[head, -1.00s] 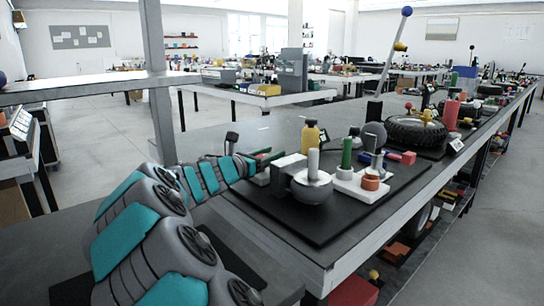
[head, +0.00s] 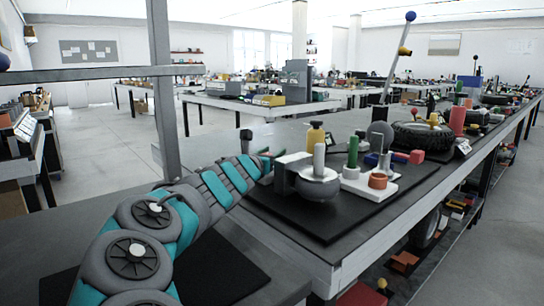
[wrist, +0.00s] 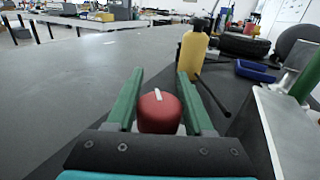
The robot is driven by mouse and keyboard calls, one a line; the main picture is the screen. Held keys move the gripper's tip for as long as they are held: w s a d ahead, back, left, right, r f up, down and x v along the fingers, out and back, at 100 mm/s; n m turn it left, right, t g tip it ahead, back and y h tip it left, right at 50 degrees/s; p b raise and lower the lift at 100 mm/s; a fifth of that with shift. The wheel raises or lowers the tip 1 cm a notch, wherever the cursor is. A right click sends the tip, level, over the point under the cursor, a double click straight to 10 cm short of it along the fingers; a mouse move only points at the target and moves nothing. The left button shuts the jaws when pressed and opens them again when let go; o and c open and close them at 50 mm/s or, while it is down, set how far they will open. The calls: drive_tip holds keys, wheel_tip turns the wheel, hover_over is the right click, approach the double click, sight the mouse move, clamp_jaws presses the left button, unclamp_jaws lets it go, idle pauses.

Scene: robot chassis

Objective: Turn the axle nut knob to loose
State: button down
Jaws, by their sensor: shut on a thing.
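A red round knob (wrist: 159,113) with a white mark on its top sits between the two green fingers of my gripper (wrist: 160,76) in the wrist view. The mark points away from the wrist, tilted slightly left. My gripper is shut on the knob, low over the grey bench. In the head view my gripper (head: 266,158) shows small behind the grey block, and the knob cannot be made out there.
A yellow bottle (wrist: 193,50) stands just beyond the right finger, with a dark rod beside it. A light block (wrist: 290,130) is close on the right. A black mat (head: 325,222) holds a round grey part (head: 317,185) and a green cylinder (head: 353,152). The bench left of my gripper is clear.

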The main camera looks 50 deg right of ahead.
idle(0.3)
drive_tip(key=shift+c, duration=1.5)
unclamp_jaws()
drive_tip(key=shift+a, duration=0.15)
drive_tip(key=shift+v, duration=3.8)
